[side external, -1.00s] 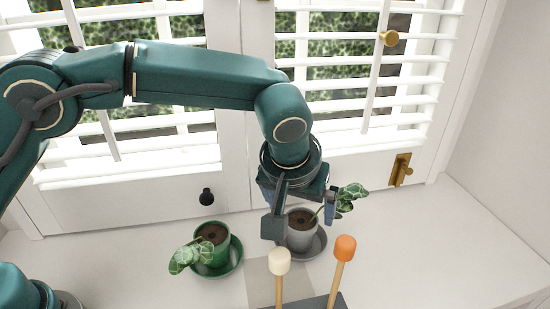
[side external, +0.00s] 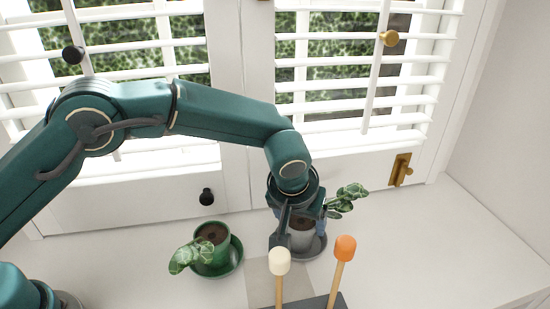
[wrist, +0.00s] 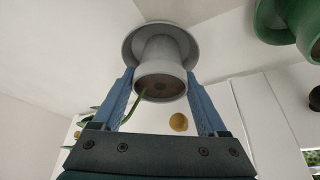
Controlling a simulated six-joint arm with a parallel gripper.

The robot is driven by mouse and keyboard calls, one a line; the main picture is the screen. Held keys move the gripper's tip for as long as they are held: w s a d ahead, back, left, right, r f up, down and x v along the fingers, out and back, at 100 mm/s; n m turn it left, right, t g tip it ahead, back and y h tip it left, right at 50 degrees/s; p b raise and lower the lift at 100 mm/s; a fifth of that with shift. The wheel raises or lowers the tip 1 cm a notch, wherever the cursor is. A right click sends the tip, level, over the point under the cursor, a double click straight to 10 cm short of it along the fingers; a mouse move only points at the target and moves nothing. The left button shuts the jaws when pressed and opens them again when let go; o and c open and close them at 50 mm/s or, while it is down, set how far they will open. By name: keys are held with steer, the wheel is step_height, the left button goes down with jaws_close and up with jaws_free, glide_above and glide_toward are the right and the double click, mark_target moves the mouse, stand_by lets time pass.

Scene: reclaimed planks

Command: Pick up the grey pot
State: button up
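The grey pot (side external: 301,240) stands on a grey saucer (side external: 320,246), with dark soil and a leafy plant (side external: 345,200) leaning right. My gripper (side external: 298,240) is lowered around it, partly hiding it in the side view. In the wrist view the pot (wrist: 160,65) is between the two blue fingers of my gripper (wrist: 160,78). The fingers are apart, one on each side near the rim, and the gripper looks open. Whether a finger touches the pot is hard to tell.
A green pot (side external: 212,234) with a drooping plant stands on a green saucer (side external: 237,263) to the left. Two mallet-like sticks, cream-headed (side external: 280,262) and orange-headed (side external: 345,248), rise in front. White shutters are behind. The sill at right is clear.

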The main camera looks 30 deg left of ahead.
jaws_close()
step_height(320, 180, up, 13)
stand_by(0.8)
stand_by(0.4)
steer(key=shift+w+d, duration=0.2)
steer(key=shift+w, duration=0.05)
